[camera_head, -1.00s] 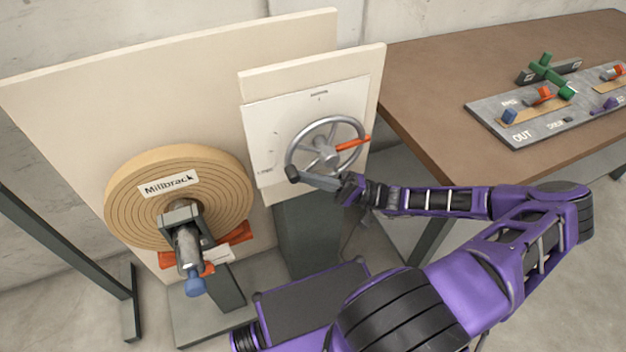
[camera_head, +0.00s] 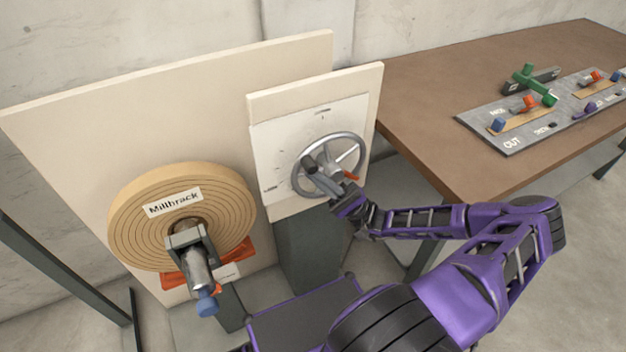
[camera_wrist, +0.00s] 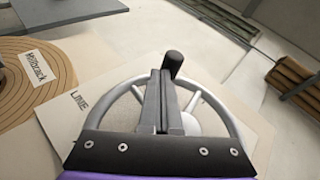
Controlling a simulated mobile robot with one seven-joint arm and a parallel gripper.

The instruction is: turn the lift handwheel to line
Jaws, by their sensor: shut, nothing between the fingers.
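The lift handwheel (camera_head: 358,147) is a grey spoked wheel on a pale panel (camera_head: 285,135); its rim also shows in the wrist view (camera_wrist: 235,125). Its orange pointer (camera_head: 352,176) points to the lower right. Its dark crank knob (camera_head: 309,163) is on the upper left side, and it also shows in the wrist view (camera_wrist: 172,62). A "LINE" label (camera_wrist: 78,101) is printed on the panel left of the wheel. My gripper (camera_head: 322,173) is shut and empty in front of the wheel. Its fingertips (camera_wrist: 160,76) lie beside the knob; I cannot tell whether they touch.
A wound tan roll labelled "Millbrack" (camera_head: 132,222) stands left of the wheel, with a blue-tipped shaft (camera_head: 207,303) sticking out. A brown table (camera_head: 430,85) at the right carries a grey control board (camera_head: 500,138) with coloured levers.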

